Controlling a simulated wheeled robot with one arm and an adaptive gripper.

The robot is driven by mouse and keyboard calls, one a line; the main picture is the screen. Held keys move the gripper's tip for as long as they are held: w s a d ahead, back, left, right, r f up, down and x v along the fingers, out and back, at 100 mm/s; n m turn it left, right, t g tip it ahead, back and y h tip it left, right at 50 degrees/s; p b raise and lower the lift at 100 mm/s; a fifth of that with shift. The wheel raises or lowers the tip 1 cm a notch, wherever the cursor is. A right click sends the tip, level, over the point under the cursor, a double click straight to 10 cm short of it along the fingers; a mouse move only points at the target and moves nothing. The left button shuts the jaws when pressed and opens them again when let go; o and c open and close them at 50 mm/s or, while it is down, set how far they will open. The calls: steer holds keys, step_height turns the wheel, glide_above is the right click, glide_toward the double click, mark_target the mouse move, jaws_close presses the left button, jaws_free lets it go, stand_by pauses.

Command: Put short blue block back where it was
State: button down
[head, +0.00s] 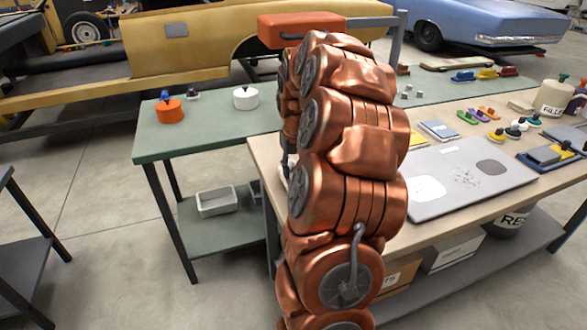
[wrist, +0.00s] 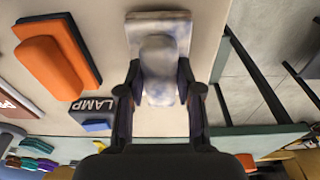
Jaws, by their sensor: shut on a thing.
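In the wrist view my gripper (wrist: 159,72) is shut on a pale block (wrist: 158,27) with a rounded grip. The block is mottled white and grey-blue, and the fingers press on both sides of its grip. I cannot tell from its colour whether it is the short blue block.
An orange block (wrist: 52,65) on a dark base lies left in the wrist view. In the head view, the wooden bench (head: 455,206) carries a grey panel (head: 455,178) and several coloured blocks. The green bench (head: 200,138) has an orange pot (head: 170,112) and a white pot (head: 246,99).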

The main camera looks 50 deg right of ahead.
steer(key=shift+f, duration=0.3)
steer(key=shift+f, duration=0.15)
steer(key=c, duration=0.8)
jaws_free()
steer(key=shift+o, duration=0.2)
